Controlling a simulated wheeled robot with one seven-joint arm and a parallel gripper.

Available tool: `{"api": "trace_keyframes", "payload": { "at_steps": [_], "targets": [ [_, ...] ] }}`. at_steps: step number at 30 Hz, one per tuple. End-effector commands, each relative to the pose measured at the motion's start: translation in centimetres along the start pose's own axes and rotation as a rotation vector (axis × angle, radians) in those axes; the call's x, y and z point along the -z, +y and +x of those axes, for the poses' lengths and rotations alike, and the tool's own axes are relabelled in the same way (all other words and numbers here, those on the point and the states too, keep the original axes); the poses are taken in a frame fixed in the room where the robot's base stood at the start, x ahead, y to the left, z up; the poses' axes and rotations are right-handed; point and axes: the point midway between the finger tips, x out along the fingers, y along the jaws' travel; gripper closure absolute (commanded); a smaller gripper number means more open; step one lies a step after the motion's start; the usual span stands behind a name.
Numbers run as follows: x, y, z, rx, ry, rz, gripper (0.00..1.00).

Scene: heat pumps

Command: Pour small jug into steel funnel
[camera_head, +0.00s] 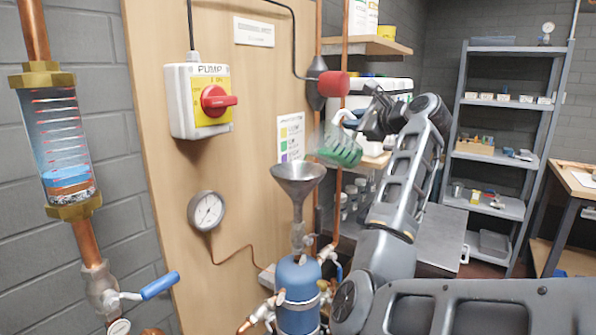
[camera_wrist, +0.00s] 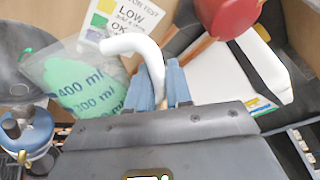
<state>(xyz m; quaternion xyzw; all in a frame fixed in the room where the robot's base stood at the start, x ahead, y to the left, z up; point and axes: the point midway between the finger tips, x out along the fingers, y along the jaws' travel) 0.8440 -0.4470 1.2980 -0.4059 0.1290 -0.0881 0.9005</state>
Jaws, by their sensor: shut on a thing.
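The small jug (camera_head: 340,148) is clear plastic with green inside and a white handle; it hangs in the air right of the steel funnel (camera_head: 298,178) and slightly above its rim. It looks tilted toward the funnel. The jug also shows in the wrist view (camera_wrist: 75,85) with 400 ml and 300 ml marks. My gripper (camera_head: 362,120) is shut on the handle; its blue fingers (camera_wrist: 158,88) clasp the white grip. The funnel shows at the left edge of the wrist view (camera_wrist: 18,68). I see no clear stream between jug and funnel.
The funnel stands above a blue tank (camera_head: 298,292) with valves. A wooden panel carries a pump switch (camera_head: 199,100) and a gauge (camera_head: 206,211). A red knob (camera_head: 333,84) sticks out above the jug. Copper pipes run behind. Grey shelves (camera_head: 497,150) stand at the right.

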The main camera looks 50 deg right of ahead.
Motion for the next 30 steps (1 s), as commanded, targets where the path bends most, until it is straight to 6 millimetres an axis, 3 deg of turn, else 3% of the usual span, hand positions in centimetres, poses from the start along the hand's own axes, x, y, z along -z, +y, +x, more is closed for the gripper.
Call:
{"api": "trace_keyframes", "payload": {
  "at_steps": [30],
  "targets": [
    [-0.87,0.33,0.03,0.004,0.021,-0.110,1.00]
  ]
}}
